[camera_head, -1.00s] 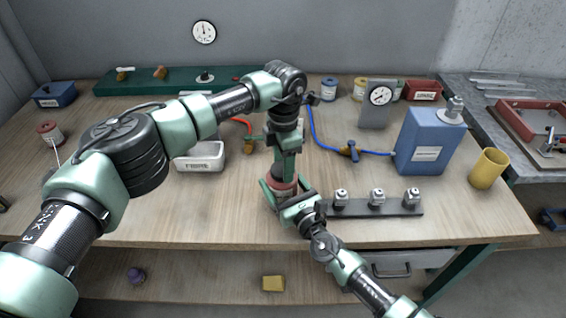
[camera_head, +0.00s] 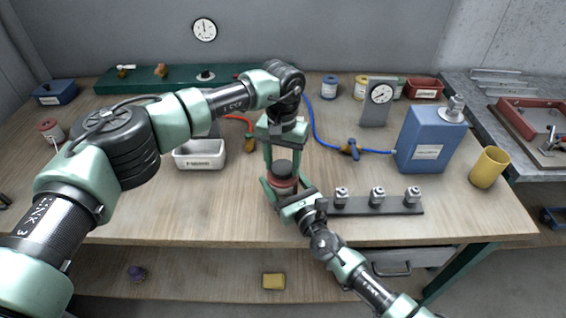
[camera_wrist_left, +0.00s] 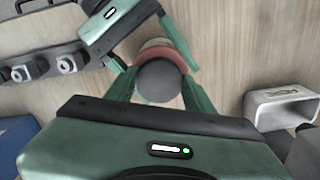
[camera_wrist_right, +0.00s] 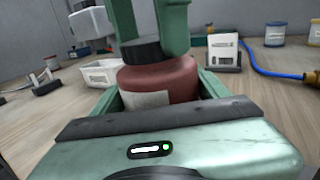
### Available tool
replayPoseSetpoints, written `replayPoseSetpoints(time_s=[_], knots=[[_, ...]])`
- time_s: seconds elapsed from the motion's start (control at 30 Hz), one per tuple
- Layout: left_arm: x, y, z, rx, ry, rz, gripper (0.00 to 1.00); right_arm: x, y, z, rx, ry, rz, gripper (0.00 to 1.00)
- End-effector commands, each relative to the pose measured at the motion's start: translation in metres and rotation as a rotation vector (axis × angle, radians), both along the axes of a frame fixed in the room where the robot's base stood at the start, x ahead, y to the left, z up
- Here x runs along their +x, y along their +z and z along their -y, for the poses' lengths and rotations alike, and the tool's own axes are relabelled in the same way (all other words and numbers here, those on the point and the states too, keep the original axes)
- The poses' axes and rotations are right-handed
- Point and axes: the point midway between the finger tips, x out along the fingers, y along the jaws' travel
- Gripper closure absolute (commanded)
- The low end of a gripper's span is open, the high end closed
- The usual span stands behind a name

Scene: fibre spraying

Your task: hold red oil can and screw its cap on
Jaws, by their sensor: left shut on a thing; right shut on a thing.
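The red oil can (camera_head: 284,188) stands upright near the middle of the table's front; its red body and pale label show in the right wrist view (camera_wrist_right: 160,86). My right gripper (camera_head: 282,189) comes from the front right and is shut around the can's body. The dark round cap (camera_head: 284,167) is at the top of the can; it also shows in the left wrist view (camera_wrist_left: 158,81) and right wrist view (camera_wrist_right: 139,51). My left gripper (camera_head: 284,160) points down from above and is shut on the cap. The thread is hidden, so how far the cap is seated cannot be told.
A dark rail (camera_head: 350,207) with several metal fittings lies close right of the can. A blue can (camera_head: 424,140) and yellow cup (camera_head: 489,167) stand farther right. A white bin (camera_head: 200,157) stands left. The front-left tabletop is clear.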

Motion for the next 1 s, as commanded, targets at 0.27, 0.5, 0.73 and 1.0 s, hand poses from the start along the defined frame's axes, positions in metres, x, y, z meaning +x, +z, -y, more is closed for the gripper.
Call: replayPoseSetpoints(time_s=[0.27,0.5,0.73,1.0], knots=[[0.0015,0.0012,-0.0014,0.0,-0.304,0.002,0.84,-0.0002,-0.0015,0.0007,-0.001,-0.001,-0.003,1.0],[0.0017,0.0012,-0.0015,0.0,-0.314,0.003,0.84,-0.0003,-0.0016,0.0006,-0.001,0.0,-0.003,1.0],[0.0015,0.0008,-0.0015,0.0,-0.313,0.002,0.25,-0.0005,-0.0017,0.0006,-0.001,0.0,-0.003,1.0],[0.0011,0.0024,-0.0012,0.0,-0.313,0.001,0.25,-0.0005,-0.0017,0.0004,-0.001,0.0,-0.003,1.0]])
